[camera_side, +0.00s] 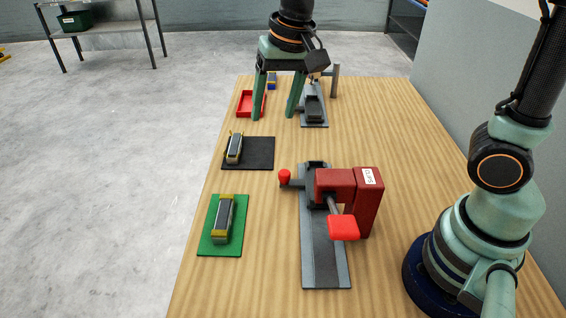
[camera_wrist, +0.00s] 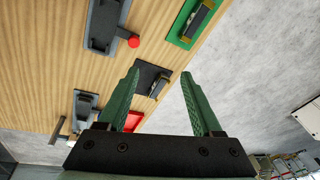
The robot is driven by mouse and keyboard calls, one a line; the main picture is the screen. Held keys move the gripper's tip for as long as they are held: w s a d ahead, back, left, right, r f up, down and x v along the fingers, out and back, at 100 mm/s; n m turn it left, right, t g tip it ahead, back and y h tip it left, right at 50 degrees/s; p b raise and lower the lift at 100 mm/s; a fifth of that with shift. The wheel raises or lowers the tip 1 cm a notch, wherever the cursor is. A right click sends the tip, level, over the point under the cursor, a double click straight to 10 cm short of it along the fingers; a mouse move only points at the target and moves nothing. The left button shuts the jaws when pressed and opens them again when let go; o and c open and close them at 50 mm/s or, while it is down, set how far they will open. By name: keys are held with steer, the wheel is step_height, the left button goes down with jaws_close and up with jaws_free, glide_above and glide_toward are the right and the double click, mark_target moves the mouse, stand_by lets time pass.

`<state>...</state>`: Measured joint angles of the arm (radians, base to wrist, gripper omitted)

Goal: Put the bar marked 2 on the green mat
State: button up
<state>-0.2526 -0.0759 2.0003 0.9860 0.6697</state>
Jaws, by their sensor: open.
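The green mat (camera_side: 208,246) lies at the near left of the table, with a grey bar with yellow ends (camera_side: 224,217) on it. That mat (camera_wrist: 179,36) and bar (camera_wrist: 199,18) also show at the top of the wrist view. Another bar with yellowish ends (camera_side: 234,149) rests on a black mat (camera_side: 261,153) farther back. No number is readable on any bar. My gripper (camera_side: 273,115) is open and empty, above the area of the red tray at the table's far end.
The red tray (camera_side: 244,104) is partly hidden by my gripper's finger. A black fixture on a grey plate (camera_side: 314,109) stands right of it. A red press (camera_side: 368,205) with red knob and a long grey base (camera_side: 324,262) stands right of the green mat.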

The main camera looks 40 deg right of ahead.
steer(key=s+d+r+n+t, duration=0.1)
steer(key=s+d+n+t, duration=0.2)
steer(key=s+d, duration=0.5)
steer(key=shift+s+d+r+n+h, duration=0.3)
steer(key=shift+s+d+r+n, duration=0.1)
steer(key=shift+d+n, duration=0.45)
stand_by(0.4)
